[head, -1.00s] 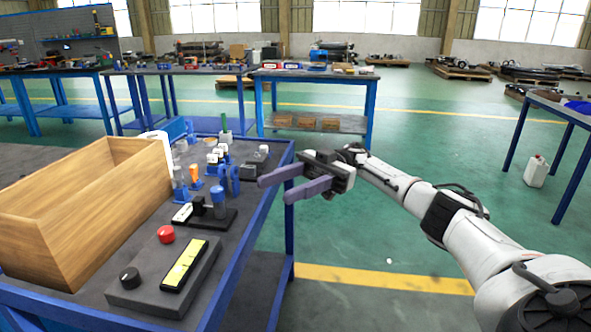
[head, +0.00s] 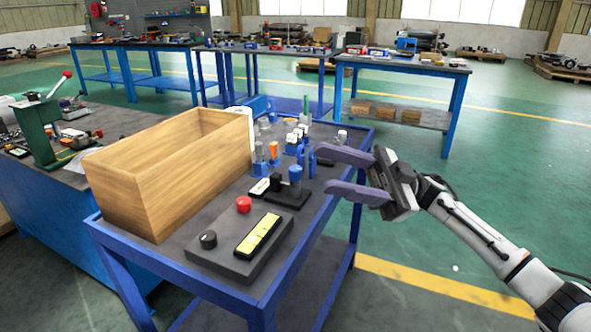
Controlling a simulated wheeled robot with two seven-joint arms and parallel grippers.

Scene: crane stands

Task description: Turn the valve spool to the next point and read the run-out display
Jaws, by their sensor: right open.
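On the blue-framed bench, a grey box (head: 216,258) carries a lit yellow display panel (head: 258,233), a red button (head: 243,204) and a black knob (head: 208,239). No reading is legible on the panel. Behind it, a small fixture (head: 289,195) has a black base, a white piece and an upright blue-topped part (head: 295,174). I cannot tell which small part is the valve spool. My right gripper (head: 325,170) is open and empty, its fingers pointing left at the bench's right edge, beside blue upright holders (head: 308,160). My left gripper is out of view.
A large open wooden crate (head: 150,190) fills the bench's left side. Several small parts stand at the back of the bench. A green lever press (head: 40,130) stands on another bench at left. The green floor to the right is open.

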